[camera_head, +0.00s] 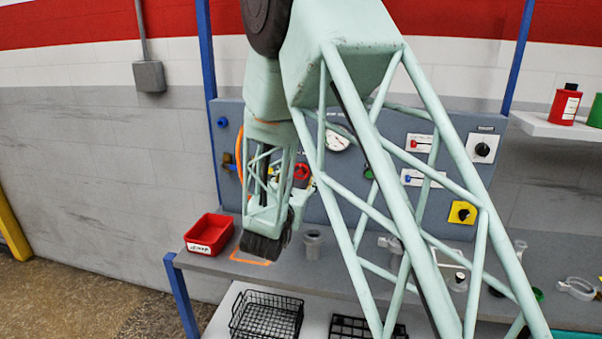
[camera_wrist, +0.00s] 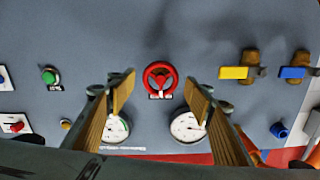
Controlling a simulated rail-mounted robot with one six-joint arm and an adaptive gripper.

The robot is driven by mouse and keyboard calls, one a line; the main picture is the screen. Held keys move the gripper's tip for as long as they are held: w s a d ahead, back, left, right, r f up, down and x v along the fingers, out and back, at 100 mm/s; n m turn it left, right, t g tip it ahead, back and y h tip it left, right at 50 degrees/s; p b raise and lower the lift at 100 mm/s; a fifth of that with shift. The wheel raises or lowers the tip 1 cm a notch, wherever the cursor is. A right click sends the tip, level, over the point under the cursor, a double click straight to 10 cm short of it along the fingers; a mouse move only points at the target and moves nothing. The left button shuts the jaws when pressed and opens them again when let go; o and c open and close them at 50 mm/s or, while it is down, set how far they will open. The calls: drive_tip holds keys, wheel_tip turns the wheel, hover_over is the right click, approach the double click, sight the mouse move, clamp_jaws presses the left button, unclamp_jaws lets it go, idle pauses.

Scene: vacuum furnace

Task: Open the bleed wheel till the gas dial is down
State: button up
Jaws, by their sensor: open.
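The red bleed wheel (camera_wrist: 160,77) is on the grey panel, ahead of my gripper (camera_wrist: 160,96) in the wrist view. My gripper is open, its two fingers apart on either side of the wheel in that view, with nothing between them. Two white round dials (camera_wrist: 118,130) (camera_wrist: 187,126) sit below the wheel there, partly covered by the fingers. Their needles are too small to read, and I cannot tell which is the gas dial. The red wheel (camera_head: 301,173) also shows in the head view beside my arm, with one dial (camera_head: 338,142) partly covered.
Yellow (camera_wrist: 233,72) and blue (camera_wrist: 292,72) handles and a green knob (camera_wrist: 49,76) flank the wheel in the wrist view. A red tray (camera_head: 209,234) and a grey cup (camera_head: 313,245) stand on the bench. Wire baskets (camera_head: 266,315) are below.

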drive_tip(key=shift+w+d, duration=0.2)
drive_tip(key=shift+w, duration=1.1)
drive_tip(key=c, duration=0.9)
